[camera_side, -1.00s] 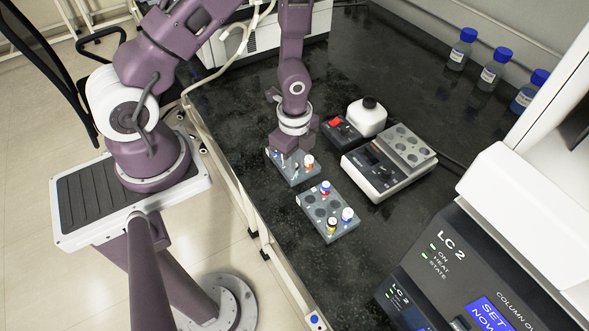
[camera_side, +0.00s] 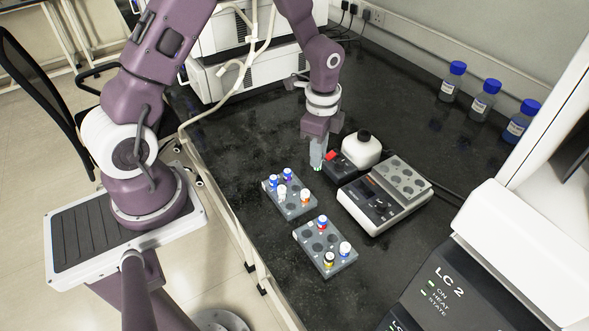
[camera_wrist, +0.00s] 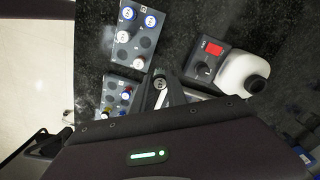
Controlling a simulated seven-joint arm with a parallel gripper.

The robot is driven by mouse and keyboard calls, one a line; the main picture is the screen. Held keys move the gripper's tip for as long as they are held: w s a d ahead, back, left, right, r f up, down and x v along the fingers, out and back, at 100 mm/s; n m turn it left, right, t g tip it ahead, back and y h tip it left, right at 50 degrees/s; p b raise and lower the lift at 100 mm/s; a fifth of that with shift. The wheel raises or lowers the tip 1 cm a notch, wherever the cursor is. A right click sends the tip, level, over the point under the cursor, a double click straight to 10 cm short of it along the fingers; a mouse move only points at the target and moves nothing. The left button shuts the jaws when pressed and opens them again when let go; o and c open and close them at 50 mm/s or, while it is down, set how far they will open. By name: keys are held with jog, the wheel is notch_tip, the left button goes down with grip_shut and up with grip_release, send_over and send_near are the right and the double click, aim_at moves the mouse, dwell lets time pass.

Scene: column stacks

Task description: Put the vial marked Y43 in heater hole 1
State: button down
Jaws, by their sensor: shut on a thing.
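My gripper (camera_side: 317,167) is shut on a vial (camera_wrist: 160,83), held above the bench between the back rack and the small red-switch box. In the side view the fingers mostly hide the vial. The heater (camera_side: 379,206) is right of my gripper, its grey block (camera_side: 413,177) having several round holes that look empty. Hole numbers are not legible. In the wrist view my gripper (camera_wrist: 168,86) hides most of the heater.
The back rack (camera_side: 295,210) holds several capped vials; the front rack (camera_side: 316,259) holds several more. A box with a red switch (camera_side: 331,155) and a white bottle (camera_side: 362,152) stand close beside my gripper. Blue-capped bottles (camera_side: 484,103) stand far back.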

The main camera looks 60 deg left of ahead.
jog(key=shift+w+d+f+n, duration=0.45)
jog(key=shift+w+d, duration=0.8)
jog(key=shift+w, duration=1.4)
jog(key=shift+w+d+f+n, duration=0.15)
jog(key=shift+w+d+n, duration=0.8)
jog(key=shift+w, duration=1.7)
jog(key=shift+w+d+f+n, duration=0.25)
jog(key=shift+w+d, duration=1.3)
jog(key=shift+w, duration=1.1)
jog(key=shift+f, duration=0.65)
jog(key=shift+f, duration=0.6)
jog(key=c, duration=1.2)
grip_release()
jog(key=shift+c, duration=0.2)
jog(key=shift+o, duration=0.4)
jog(key=shift+o, duration=1.2)
